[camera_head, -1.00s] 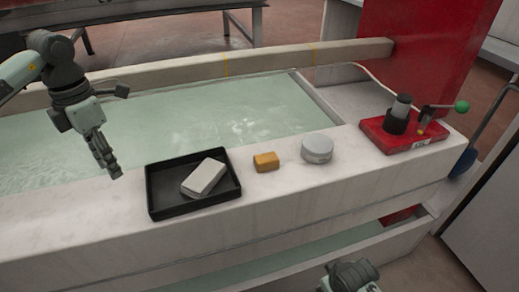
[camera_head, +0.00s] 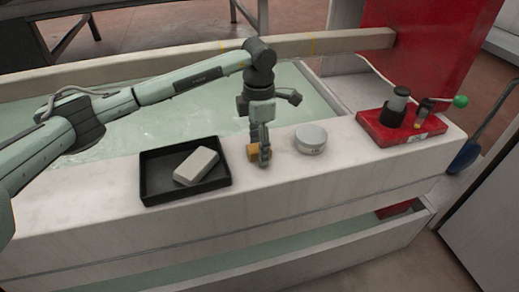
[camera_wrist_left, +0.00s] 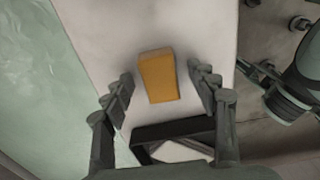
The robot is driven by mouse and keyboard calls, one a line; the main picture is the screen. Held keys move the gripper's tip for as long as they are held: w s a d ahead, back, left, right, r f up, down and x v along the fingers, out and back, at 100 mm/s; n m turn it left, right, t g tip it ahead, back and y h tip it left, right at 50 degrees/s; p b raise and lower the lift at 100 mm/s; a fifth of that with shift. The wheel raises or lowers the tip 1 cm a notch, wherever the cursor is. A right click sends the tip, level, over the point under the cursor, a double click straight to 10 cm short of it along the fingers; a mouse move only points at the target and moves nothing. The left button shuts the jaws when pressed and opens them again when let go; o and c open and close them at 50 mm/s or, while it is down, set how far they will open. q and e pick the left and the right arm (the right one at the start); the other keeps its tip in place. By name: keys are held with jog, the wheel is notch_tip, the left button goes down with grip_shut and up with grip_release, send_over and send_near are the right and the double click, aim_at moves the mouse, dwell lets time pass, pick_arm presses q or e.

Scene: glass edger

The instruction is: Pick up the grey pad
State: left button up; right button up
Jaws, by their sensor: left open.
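The grey pad (camera_head: 196,166) is a pale grey block lying tilted in the black tray (camera_head: 148,186) on the white ledge. In the left wrist view, part of a pale shape in the tray shows at the bottom edge. My left gripper (camera_head: 263,158) is open, to the right of the tray and pad, pointing down over an orange block (camera_wrist_left: 159,77). In the left wrist view the block lies between the spread fingers, with gaps at both sides. My right gripper is not in the head view; a dark jointed part at the left wrist view's right edge may belong to it.
A round grey-white tin (camera_head: 310,139) stands on the ledge just right of the orange block. Further right is a red base (camera_head: 402,128) with a black cylinder and a green-knobbed lever. A water-filled trough (camera_head: 160,120) lies behind the ledge.

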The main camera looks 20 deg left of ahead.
pick_arm(q)
jog(key=shift+c, duration=0.9)
jog(key=c, duration=0.8)
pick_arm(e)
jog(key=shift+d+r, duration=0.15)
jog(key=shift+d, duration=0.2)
pick_arm(q)
jog(key=shift+c, duration=0.2)
